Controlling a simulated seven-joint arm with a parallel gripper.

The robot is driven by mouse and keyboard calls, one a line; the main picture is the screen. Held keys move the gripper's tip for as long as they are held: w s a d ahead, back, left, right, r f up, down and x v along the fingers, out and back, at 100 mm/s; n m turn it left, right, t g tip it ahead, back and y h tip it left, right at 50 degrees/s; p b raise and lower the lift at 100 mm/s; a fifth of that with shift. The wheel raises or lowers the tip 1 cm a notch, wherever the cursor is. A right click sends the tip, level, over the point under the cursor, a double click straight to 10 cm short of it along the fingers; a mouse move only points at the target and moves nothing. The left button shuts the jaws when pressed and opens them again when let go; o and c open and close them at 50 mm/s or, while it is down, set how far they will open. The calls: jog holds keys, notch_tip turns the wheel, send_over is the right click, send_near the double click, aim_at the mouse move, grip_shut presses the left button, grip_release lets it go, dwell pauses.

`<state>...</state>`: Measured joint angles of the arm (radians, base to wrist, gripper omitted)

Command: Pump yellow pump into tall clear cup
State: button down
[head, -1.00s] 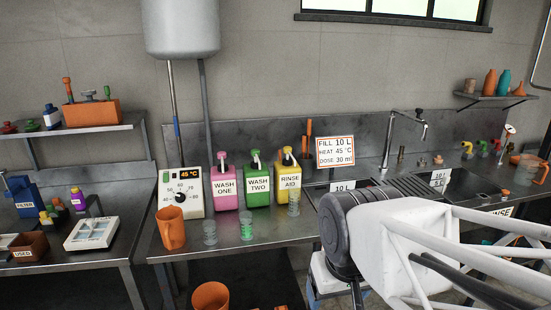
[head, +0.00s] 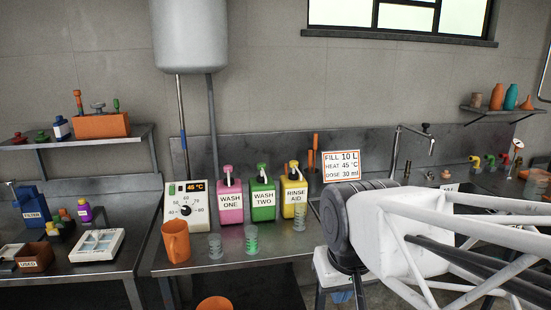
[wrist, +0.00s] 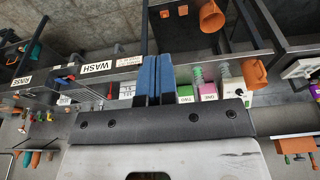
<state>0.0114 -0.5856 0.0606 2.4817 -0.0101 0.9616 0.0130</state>
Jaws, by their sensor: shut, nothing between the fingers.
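The yellow pump (head: 294,203), labelled RINSE AID, stands at the right end of a row of pumps on the steel counter. A clear cup (head: 299,219) stands upright just in front of it. Two more clear cups stand farther left: one looks empty (head: 215,246) and one shows green inside (head: 251,240). I cannot tell surely which is the tall one. My gripper (wrist: 154,82) is shut and empty, its blue fingers together in the wrist view. In the head view my arm hides it. The yellow pump is not clearly visible in the wrist view.
A pink pump (head: 230,206) and a green pump (head: 262,207) stand left of the yellow one. A temperature dial box (head: 184,205) and an orange jug (head: 176,241) are at the counter's left. A sign (head: 341,165) stands behind, beside the sinks.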

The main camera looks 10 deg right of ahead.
jog(key=w+d+r, duration=0.1)
jog(key=w+r, duration=0.4)
jog(key=w, duration=0.6)
jog(key=w+d+r+g, duration=0.1)
jog(key=w+r, duration=0.4)
jog(key=w, duration=0.7)
jog(key=w+d+r, duration=0.1)
jog(key=w+r, duration=0.4)
jog(key=w, duration=0.6)
jog(key=w+d+f, duration=0.1)
jog(key=w+d, duration=0.1)
jog(key=w, duration=1)
jog(key=w+d+f+g, duration=0.1)
jog(key=w+d, duration=0.1)
jog(key=w, duration=1)
jog(key=w+d+f, duration=0.1)
jog(key=w+d, duration=0.1)
jog(key=w, duration=1)
jog(key=shift+w+d+f+g, duration=0.15)
jog(key=shift+d+f+g, duration=0.15)
jog(key=shift+d+f, duration=0.1)
notch_tip(320, 180, down, 14)
